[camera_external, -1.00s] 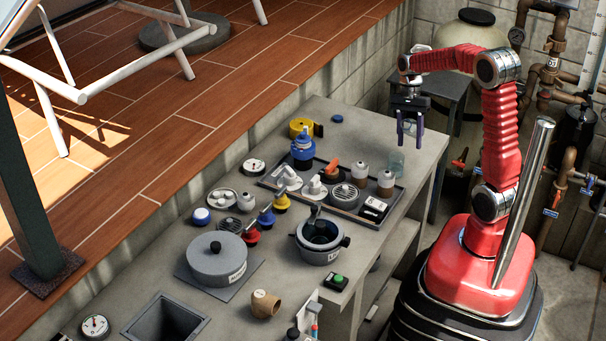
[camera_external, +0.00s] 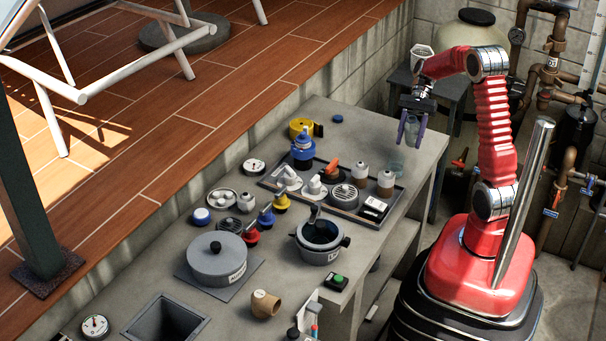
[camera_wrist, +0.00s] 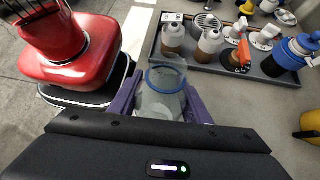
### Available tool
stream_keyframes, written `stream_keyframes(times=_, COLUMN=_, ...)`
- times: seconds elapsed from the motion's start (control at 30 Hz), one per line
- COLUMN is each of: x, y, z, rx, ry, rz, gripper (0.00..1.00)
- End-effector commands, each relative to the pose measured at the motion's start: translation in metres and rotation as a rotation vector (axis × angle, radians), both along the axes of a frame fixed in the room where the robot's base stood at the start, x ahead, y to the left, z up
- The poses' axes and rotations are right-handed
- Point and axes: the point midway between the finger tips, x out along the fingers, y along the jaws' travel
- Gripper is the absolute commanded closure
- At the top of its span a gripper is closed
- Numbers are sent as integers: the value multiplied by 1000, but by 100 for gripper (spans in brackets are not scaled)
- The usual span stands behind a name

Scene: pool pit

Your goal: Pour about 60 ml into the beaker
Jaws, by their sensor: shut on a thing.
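My gripper (camera_external: 411,142) is above the right end of the bench, with its purple fingers pointing down. It is shut on a clear glass vessel (camera_external: 411,128), which looks slightly tilted. In the wrist view this vessel (camera_wrist: 160,100) has a blue rim and sits between the two fingers (camera_wrist: 160,106). A clear glass beaker (camera_external: 397,168) stands on the bench just below the gripper. In the wrist view a pale glass edge (camera_wrist: 172,62) shows just past the held vessel, partly hidden by it. I cannot make out the liquid level in either vessel.
A dark tray (camera_external: 342,203) beside the beaker holds brown bottles (camera_external: 385,182), an orange-handled part and other fittings. Pots (camera_external: 217,262) sit nearer. The bench's right edge is close to the beaker.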

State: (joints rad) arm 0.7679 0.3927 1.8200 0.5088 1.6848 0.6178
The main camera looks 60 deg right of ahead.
Motion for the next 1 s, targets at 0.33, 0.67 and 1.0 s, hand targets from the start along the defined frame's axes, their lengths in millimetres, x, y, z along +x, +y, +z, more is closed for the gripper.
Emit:
stream_keyframes(times=0.33, x=0, y=-5, z=-7, rx=166, ry=-27, rz=-1, gripper=82)
stream_keyframes(times=0.67, x=-1, y=-7, z=-4, rx=282, ry=-49, rz=0, gripper=82)
stream_keyframes(times=1.0, x=-1, y=-7, z=-3, rx=291, ry=-51, rz=1, gripper=82)
